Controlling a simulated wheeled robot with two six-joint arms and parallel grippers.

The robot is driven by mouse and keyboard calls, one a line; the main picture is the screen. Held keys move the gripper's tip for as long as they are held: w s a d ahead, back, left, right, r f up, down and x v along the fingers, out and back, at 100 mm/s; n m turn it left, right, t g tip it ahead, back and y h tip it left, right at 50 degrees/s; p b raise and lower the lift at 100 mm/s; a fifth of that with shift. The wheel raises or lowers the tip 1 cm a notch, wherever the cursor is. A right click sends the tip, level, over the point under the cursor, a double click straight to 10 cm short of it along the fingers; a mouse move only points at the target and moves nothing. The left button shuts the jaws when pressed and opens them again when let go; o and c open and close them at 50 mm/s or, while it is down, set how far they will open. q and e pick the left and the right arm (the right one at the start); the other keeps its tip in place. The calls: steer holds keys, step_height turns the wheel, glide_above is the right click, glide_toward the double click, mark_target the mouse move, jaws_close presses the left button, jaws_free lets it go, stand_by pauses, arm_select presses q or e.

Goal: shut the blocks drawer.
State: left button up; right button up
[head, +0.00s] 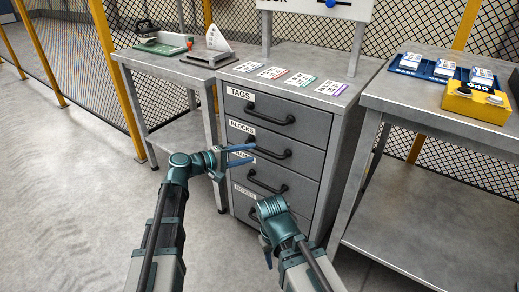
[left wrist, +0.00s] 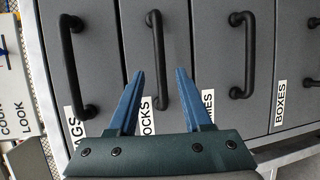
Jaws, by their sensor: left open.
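The grey drawer cabinet has a stack of labelled drawers. The BLOCKS drawer (head: 300,156) is second from the top, with a black bar handle (head: 270,151). It looks about level with its neighbours; any small gap is too fine to tell. My left gripper (head: 247,154) is open and empty in front of this drawer. In the left wrist view its blue fingers (left wrist: 158,75) lie to either side of the BLOCKS handle (left wrist: 155,45); contact cannot be told. My right gripper (head: 266,246) hangs low before the cabinet, its fingers mostly hidden by its wrist.
The TAGS drawer (head: 310,121) is above and the BOXES drawer (head: 245,204) at the bottom. Coloured cards (head: 272,73) lie on the cabinet top. A bench with a blue tray (head: 408,69) and yellow box (head: 476,107) stands right. Floor at left is clear.

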arm_select(q)
steer(key=p+v, duration=0.1)
steer(key=v, duration=0.6)
steer(key=shift+f, duration=0.1)
steer(key=s+d+f+m+g+y+p, duration=0.1)
steer(key=s+d+f+m+g+y, duration=0.25)
steer(key=s+f, duration=0.3)
steer(key=s+d+f+m+g+y, duration=0.2)
steer(key=s+d+f+m+g, duration=0.1)
steer(key=s+d+f, duration=0.3)
steer(key=s+a+f+m+g+y+p, duration=0.25)
steer(key=s+a+m+y, duration=0.3)
steer(key=s+y, duration=0.45)
step_height(320, 180, up, 38)
steer(key=s+a+n+p, duration=0.1)
steer(key=p, duration=3.6)
steer(key=shift+t+h, duration=0.3)
steer(key=shift+h, duration=0.05)
steer(key=shift+f, duration=0.15)
